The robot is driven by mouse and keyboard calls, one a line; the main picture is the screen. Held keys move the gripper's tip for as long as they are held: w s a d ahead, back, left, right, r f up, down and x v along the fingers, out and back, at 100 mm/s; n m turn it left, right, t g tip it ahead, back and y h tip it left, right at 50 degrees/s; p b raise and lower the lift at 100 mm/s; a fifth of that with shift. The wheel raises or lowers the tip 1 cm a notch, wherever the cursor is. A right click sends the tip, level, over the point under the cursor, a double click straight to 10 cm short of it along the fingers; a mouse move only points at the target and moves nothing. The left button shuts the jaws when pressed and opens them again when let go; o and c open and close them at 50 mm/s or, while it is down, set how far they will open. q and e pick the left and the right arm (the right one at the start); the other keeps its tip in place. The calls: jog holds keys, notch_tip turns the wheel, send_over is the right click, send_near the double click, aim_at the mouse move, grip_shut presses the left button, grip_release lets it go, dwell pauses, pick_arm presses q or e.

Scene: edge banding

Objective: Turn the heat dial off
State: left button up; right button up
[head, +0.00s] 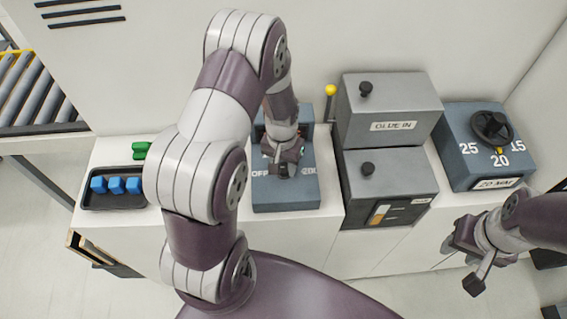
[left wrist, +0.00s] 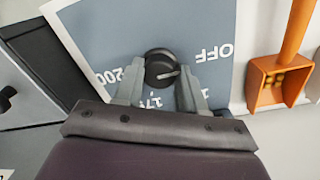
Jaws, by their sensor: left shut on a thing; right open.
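The heat dial (left wrist: 160,66) is a round black knob on a blue-grey panel (left wrist: 95,25). White marks on the panel read OFF to its right, 200 to its left and a partly hidden 175 below, in the left wrist view. A light line on the knob points to the right, slightly upward. My left gripper (left wrist: 160,85) is shut on the knob, a finger on each side. In the head view my left gripper (head: 285,168) is over the panel (head: 290,196) and mostly hides the knob. My right gripper (head: 472,262) is open and empty at the lower right.
An orange scoop-like tool (left wrist: 278,75) is right of the panel in the left wrist view. Grey boxes (head: 390,175) with black knobs stand right of the panel. A blue 20 MM dial unit (head: 465,165) is farther right. A black tray (head: 120,202) holds blue blocks at left.

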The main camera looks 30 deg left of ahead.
aim_at(283, 166)
pick_arm(q)
jog(key=shift+w+r, duration=0.15)
jog(key=shift+w, duration=0.15)
jog(key=o, duration=0.9)
jog(key=shift+o, duration=0.8)
jog(key=shift+s, duration=0.1)
notch_tip(283, 166, up, 12)
jog(key=b, duration=0.3)
jog(key=shift+a+r, duration=0.2)
jog(key=shift+r, duration=0.05)
